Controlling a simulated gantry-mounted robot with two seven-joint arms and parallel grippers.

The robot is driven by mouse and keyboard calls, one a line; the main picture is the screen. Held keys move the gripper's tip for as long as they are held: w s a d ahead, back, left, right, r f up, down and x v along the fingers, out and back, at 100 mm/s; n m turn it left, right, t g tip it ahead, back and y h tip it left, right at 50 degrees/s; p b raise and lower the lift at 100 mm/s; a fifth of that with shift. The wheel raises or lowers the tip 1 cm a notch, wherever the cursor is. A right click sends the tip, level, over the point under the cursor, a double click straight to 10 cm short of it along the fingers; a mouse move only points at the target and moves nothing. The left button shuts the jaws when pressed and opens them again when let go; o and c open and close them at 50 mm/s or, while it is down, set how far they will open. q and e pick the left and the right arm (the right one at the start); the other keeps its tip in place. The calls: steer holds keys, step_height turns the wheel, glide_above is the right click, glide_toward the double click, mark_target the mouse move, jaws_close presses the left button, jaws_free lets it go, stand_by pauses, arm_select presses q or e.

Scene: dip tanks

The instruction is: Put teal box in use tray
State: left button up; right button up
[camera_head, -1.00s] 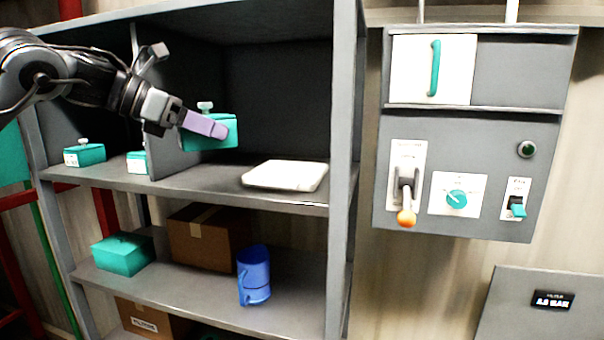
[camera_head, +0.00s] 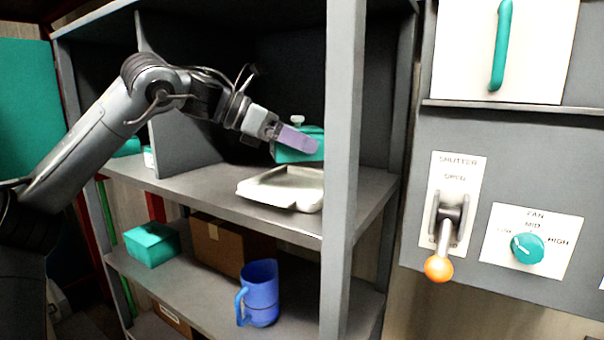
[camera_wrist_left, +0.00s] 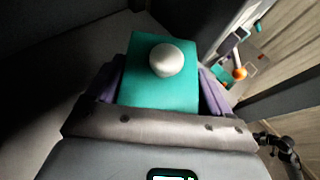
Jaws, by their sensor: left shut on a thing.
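My left gripper (camera_head: 297,140) is shut on a teal box (camera_head: 312,134) with a pale round knob on top. In the left wrist view the teal box (camera_wrist_left: 150,82) sits upright between the two purple fingers. A white tray (camera_head: 262,190) lies on the upper shelf, right of the divider. The held box is above and behind the tray's right part, apart from it as far as I can see. The shelf's front post hides the right end of the tray. My right gripper is not in view.
The grey shelf post (camera_head: 343,200) stands close to the right of the held box. A divider (camera_head: 180,100) is on the left. The lower shelf holds another teal box (camera_head: 152,244), a cardboard box (camera_head: 215,243) and a blue jug (camera_head: 260,292). A control panel (camera_head: 500,190) is at the right.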

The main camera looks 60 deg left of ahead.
mark_target(297, 187)
arm_select(q)
steer(key=shift+f, duration=0.8)
step_height(297, 187, down, 4)
steer(key=shift+f+b, duration=0.1)
steer(key=shift+b, duration=0.3)
steer(key=shift+f, duration=0.2)
steer(key=o, duration=1)
steer(key=shift+r, duration=0.1)
